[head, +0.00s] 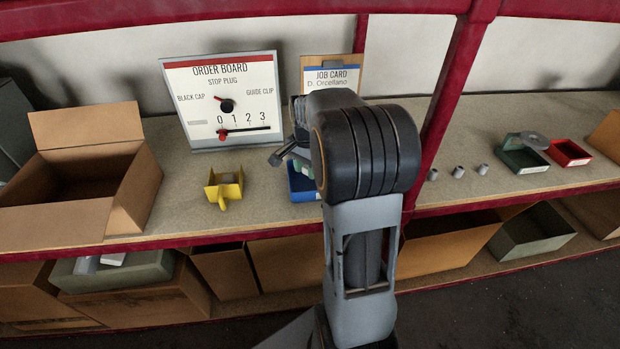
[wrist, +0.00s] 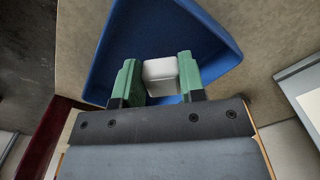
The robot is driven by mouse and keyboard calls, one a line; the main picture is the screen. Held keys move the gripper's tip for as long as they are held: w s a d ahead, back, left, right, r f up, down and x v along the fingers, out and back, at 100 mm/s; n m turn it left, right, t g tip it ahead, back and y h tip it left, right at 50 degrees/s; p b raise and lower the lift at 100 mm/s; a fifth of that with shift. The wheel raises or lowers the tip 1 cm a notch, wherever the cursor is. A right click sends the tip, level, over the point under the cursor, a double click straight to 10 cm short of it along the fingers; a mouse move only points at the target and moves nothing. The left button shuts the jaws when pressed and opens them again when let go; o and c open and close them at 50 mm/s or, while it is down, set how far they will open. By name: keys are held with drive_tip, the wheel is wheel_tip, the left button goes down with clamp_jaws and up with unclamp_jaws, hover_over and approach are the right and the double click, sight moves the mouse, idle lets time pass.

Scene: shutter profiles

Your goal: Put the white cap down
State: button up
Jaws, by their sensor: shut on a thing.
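The white cap (wrist: 161,78) is a small block with rounded edges, between the two green fingers of my gripper (wrist: 157,66) in the wrist view. My gripper is shut on it. The cap is over the blue bin (wrist: 222,48); I cannot tell whether it touches the bin's floor. In the head view the blue bin (head: 303,183) stands on the bench below the job card, partly covered by my arm. The cap cannot be made out there, and most of my gripper is hidden behind my arm.
A yellow holder (head: 224,187) stands left of the blue bin. Behind is the order board (head: 222,105), beside the job card (head: 331,78). An open cardboard box (head: 60,205) is at left. A red post (head: 450,95), grey caps (head: 458,171), a green bin (head: 523,157) and a red bin (head: 570,153) are at right.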

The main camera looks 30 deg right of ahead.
sight(310, 185)
drive_tip(key=shift+d+f, duration=0.2)
drive_tip(key=shift+f, duration=0.1)
drive_tip(key=shift+d+f+b, duration=0.15)
drive_tip(key=shift+f, duration=0.75)
drive_tip(key=shift+d+f+b, duration=0.1)
drive_tip(key=shift+f+b, duration=0.05)
drive_tip(key=shift+f, duration=0.75)
drive_tip(key=shift+f, duration=0.1)
drive_tip(key=o, duration=0.9)
